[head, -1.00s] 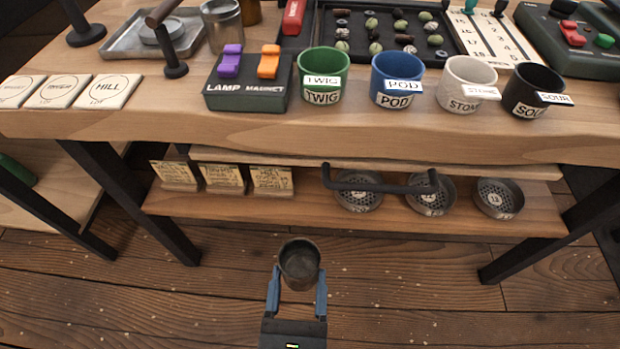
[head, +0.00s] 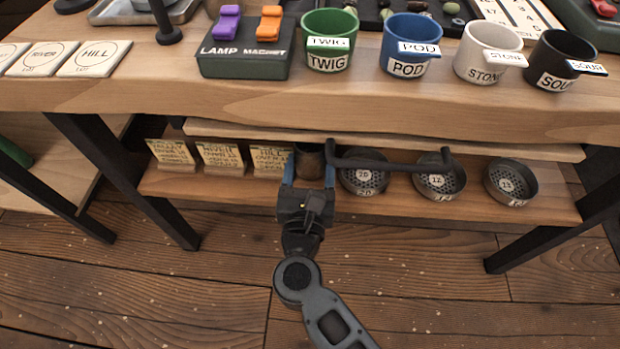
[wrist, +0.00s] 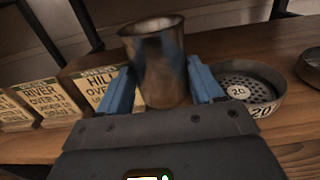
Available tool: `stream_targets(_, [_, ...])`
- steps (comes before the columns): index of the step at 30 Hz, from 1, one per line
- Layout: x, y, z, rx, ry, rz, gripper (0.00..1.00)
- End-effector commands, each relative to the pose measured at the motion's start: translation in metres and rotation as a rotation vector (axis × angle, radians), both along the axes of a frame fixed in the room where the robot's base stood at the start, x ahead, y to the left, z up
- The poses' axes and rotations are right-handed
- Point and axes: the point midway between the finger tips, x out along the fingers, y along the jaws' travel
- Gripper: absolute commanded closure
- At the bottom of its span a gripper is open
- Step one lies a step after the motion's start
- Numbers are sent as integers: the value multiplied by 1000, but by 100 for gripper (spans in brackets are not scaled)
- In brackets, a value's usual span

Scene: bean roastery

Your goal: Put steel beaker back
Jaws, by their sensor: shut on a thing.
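The steel beaker (wrist: 160,62) is a dull, brownish-grey metal cup, upright between the blue fingers of my gripper (wrist: 160,90) in the wrist view. In the head view my gripper (head: 309,170) is shut on the beaker (head: 310,161) at the front of the lower shelf (head: 400,207). The beaker is between the HILL card (head: 268,160) and the sieve marked 20 (head: 363,181). I cannot tell whether its base touches the shelf.
Several round sieves stand on the shelf to the right, including a middle one (head: 440,181). A black handle bar (head: 390,164) crosses above them. The tabletop (head: 400,110) overhangs the shelf. Cards with writing stand to the left.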

Motion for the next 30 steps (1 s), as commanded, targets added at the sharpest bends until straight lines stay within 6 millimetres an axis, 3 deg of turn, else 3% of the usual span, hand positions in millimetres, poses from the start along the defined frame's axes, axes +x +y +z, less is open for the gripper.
stream_targets(9, [1, 0, -35, -1, 1, 1, 73])
stream_targets(22, [1, 0, -40, 0, 0, 0, 73])
stream_targets(23, [1, 0, -39, 0, 1, 0, 32])
stream_targets(30, [1, 0, -38, 0, 1, 1, 9])
